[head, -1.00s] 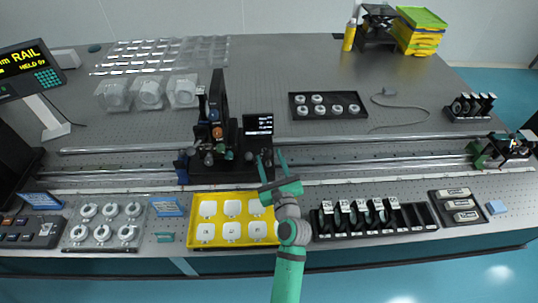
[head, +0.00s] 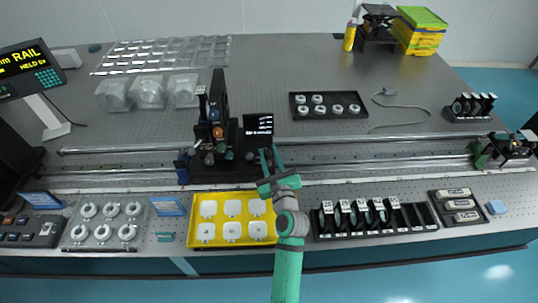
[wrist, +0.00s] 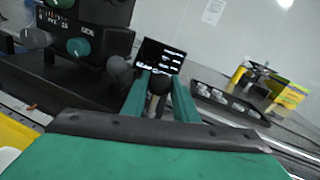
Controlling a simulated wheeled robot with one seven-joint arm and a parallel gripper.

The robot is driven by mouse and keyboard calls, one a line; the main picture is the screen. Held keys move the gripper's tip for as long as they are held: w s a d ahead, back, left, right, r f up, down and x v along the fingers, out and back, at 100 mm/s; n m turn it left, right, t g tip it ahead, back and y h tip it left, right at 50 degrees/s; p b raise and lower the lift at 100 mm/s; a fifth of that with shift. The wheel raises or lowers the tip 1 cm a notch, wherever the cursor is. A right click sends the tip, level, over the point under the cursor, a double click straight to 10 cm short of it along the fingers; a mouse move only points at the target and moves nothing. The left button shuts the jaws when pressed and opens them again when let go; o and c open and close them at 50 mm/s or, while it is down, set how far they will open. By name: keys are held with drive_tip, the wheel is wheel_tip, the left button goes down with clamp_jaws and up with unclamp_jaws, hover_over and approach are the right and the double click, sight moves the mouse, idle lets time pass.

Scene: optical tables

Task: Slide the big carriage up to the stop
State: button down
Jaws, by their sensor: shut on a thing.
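The big carriage (head: 222,172) is a black block on the rail, left of the middle in the head view. It bears a tall black plate, several knobs and a small screen (head: 258,124). In the wrist view its knobbed body (wrist: 85,40) fills the upper left. My gripper (head: 270,158) is at its right end, shut on a dark round knob (wrist: 158,84) on a short post. A small blue block (head: 183,168) is at the carriage's left end; I cannot tell whether this is the stop.
The long rail (head: 380,160) runs left and right, with a small green carriage (head: 480,153) far right. A yellow tray (head: 233,241) and a black lens rack (head: 375,225) lie in front. A black tray of rings (head: 328,105) stands behind. The rail between the carriages looks clear.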

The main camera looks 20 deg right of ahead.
drive_tip(key=shift+a, duration=0.1)
drive_tip(key=shift+w+a, duration=0.2)
drive_tip(key=shift+a, duration=0.4)
drive_tip(key=c, duration=1.4)
unclamp_jaws()
drive_tip(key=shift+c, duration=0.2)
drive_tip(key=shift+s, duration=0.1)
drive_tip(key=s, duration=1)
drive_tip(key=shift+s+a, duration=0.3)
drive_tip(key=shift+a, duration=0.15)
